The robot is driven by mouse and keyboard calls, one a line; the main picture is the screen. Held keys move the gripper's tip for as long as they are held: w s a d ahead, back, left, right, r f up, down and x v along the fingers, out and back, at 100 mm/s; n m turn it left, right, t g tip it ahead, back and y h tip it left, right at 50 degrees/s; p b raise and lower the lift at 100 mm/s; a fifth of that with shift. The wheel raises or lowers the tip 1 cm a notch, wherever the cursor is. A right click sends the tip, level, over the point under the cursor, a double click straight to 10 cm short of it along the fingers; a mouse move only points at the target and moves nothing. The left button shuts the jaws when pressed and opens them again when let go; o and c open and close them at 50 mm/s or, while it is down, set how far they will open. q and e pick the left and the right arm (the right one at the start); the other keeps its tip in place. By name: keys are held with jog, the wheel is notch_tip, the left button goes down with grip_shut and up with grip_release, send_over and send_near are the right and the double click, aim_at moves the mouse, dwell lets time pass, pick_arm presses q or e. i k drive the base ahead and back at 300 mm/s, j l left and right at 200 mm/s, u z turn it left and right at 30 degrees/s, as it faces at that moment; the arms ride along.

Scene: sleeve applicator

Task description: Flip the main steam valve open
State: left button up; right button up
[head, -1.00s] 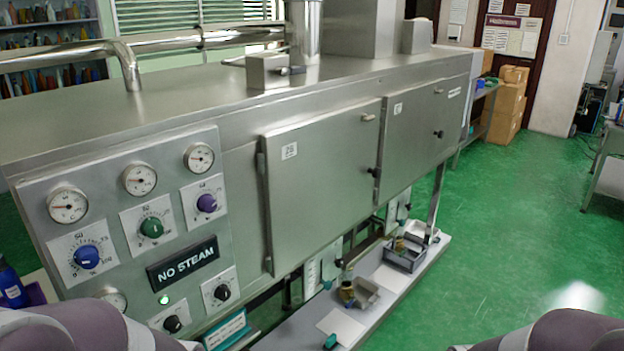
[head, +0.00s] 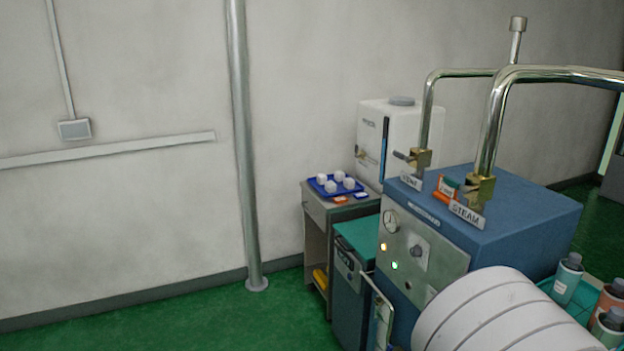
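The steam valve (head: 481,188) is a brass body at the foot of a bent chrome pipe, on top of the blue boiler box (head: 530,215). A tag reading STEAM (head: 467,214) sits in front of it. An orange handle-like part (head: 444,198) lies to its left, beside a small green and white label; I cannot tell the handle's exact position. A second brass valve (head: 420,160) with a grey lever stands further left, with its own tag (head: 411,181). Neither gripper is in view. A white segment of my arm fills the lower right.
A white tank (head: 394,137) stands behind the boiler. A blue tray of white cups (head: 322,185) sits on a side cabinet to the left. Bottles (head: 567,279) stand at lower right. A vertical wall pipe (head: 241,140) rises left; green floor is clear at lower left.

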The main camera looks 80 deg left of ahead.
aim_at(447, 181)
jog(key=u, duration=1.9)
jog(key=i+j+z, duration=0.1)
jog(key=j, duration=0.25)
jog(key=i+j, duration=0.3)
jog(key=i+j+z, duration=0.15)
jog(key=j, duration=0.3)
jog(key=i+j, duration=0.2)
jog(key=j, duration=0.2)
jog(key=i+j+z, duration=0.15)
jog(key=j, duration=0.2)
jog(key=i+j, duration=0.15)
jog(key=j, duration=0.25)
jog(key=z, duration=0.05)
